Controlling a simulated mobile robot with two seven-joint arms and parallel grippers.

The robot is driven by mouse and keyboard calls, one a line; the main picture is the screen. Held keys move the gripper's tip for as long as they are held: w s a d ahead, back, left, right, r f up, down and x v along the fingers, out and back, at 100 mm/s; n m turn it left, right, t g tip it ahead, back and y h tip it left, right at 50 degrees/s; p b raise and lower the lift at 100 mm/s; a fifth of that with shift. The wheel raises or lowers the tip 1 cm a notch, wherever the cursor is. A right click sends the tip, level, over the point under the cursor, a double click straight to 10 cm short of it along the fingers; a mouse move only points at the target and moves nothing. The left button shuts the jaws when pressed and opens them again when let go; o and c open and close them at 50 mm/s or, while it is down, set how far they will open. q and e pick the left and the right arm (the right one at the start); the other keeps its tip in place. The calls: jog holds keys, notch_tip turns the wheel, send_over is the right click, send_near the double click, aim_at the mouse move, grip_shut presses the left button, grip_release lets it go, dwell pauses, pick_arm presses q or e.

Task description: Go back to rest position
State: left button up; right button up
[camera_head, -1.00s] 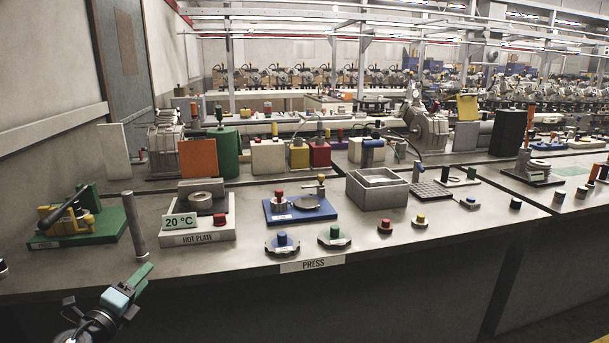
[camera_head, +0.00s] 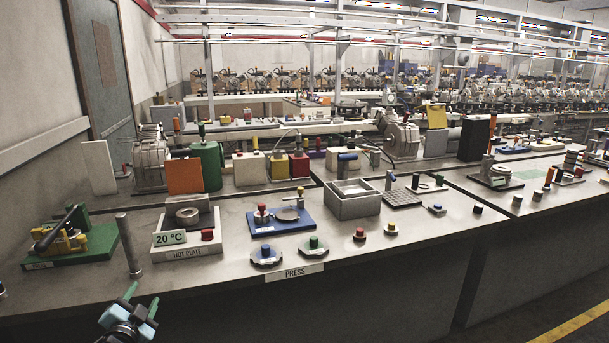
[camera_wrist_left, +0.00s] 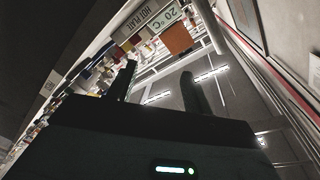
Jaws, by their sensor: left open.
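My left gripper (camera_head: 142,300) is at the bottom left of the head view, in front of the table's front edge and below the hot plate. Its two fingers stand apart with nothing between them. In the left wrist view the fingers (camera_wrist_left: 158,85) also show apart and empty, against the ceiling and a tilted view of the hot plate label. My right gripper is not in the head view.
The worktable (camera_head: 190,280) holds a hot plate (camera_head: 187,235), a green-based fixture (camera_head: 70,245), a metal post (camera_head: 129,245), a blue press plate (camera_head: 280,222) and a grey open box (camera_head: 352,206). The floor (camera_head: 530,305) at the right is clear.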

pick_arm(q)
jog(key=s+d+f+n+g+h, duration=0.25)
jog(key=s+d+f, duration=0.25)
jog(key=s+f, duration=0.5)
jog(key=s+d+f+n+g+h, duration=0.1)
jog(key=s+d+f+n+g, duration=0.2)
jog(key=s+d+f, duration=0.5)
jog(key=s+d+f+g, duration=0.1)
jog(key=s+d+f, duration=0.1)
jog(key=s, duration=0.7)
jog(key=s+d+f+g, duration=0.1)
jog(key=s+d+f, duration=0.1)
jog(key=s, duration=0.7)
jog(key=s+d+f+g, duration=0.1)
jog(key=s+d+f, duration=0.1)
jog(key=s, duration=0.8)
jog(key=shift+n+h, duration=0.45)
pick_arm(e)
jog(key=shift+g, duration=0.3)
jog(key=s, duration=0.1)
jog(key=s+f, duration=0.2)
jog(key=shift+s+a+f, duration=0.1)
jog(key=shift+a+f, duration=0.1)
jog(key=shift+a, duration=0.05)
pick_arm(q)
jog(key=shift+s, duration=0.1)
